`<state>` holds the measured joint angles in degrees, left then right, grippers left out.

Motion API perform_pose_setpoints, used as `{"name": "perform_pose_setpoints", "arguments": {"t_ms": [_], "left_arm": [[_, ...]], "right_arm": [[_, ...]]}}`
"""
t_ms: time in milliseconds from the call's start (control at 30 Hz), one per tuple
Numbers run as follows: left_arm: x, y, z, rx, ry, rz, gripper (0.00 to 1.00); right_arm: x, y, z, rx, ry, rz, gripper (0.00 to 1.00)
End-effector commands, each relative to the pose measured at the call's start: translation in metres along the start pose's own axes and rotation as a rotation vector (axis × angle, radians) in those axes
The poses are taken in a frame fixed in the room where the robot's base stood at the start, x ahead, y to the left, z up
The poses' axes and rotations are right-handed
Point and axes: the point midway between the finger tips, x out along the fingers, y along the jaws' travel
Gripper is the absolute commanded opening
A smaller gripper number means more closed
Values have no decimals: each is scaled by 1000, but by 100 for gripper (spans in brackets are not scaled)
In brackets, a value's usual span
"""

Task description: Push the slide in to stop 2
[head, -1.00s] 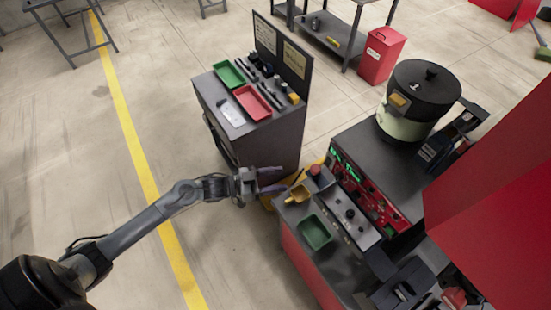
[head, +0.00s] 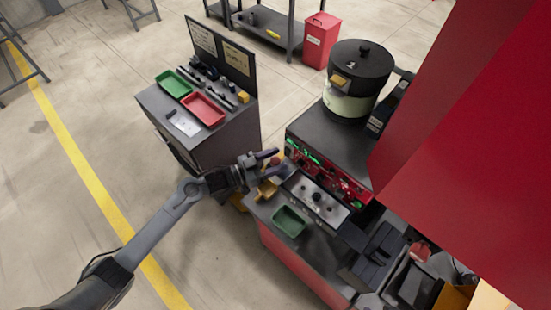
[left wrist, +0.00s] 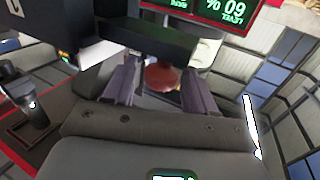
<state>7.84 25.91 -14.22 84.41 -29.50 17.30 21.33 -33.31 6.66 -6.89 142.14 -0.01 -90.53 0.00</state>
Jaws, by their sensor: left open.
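The bowl feeder machine (head: 325,145) stands right of centre in the head view, with a lidded bowl (head: 357,80) marked 1 on top. My left gripper (head: 272,160) is open and empty at the left end of its red control panel (head: 335,180), by a round red button. In the left wrist view the two fingers (left wrist: 160,90) are spread, and the red button (left wrist: 162,76) shows between them, beyond a dark block (left wrist: 135,40). Whether they touch it I cannot tell. I cannot pick out the slide or its stop 2 for certain. My right gripper is not in view.
A green tray (head: 290,221) and a yellow scoop (head: 267,190) lie on the machine's front ledge. A grey cabinet (head: 210,140) with green and red trays stands to the left. A large red panel (head: 475,130) blocks the right side. Open floor lies at left.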

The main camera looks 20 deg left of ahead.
Motion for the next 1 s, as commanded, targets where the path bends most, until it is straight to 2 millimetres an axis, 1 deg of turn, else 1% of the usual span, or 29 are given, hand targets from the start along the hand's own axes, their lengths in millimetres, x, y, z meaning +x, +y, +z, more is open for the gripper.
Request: {"name": "perform_pose_setpoints", "arguments": {"t_ms": [100,333,367,700,733,1000], "left_arm": [[3,0,0,0,-1,0,56],[4,0,0,0,-1,0,56],[4,0,0,0,-1,0,55],[4,0,-1,0,2,1,2],[4,0,-1,1,2,1,0],[4,0,-3,2,6,2,0]], "right_arm": [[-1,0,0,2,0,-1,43],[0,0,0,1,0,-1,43],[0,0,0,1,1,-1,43],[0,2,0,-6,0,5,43],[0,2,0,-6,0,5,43],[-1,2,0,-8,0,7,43]]}}
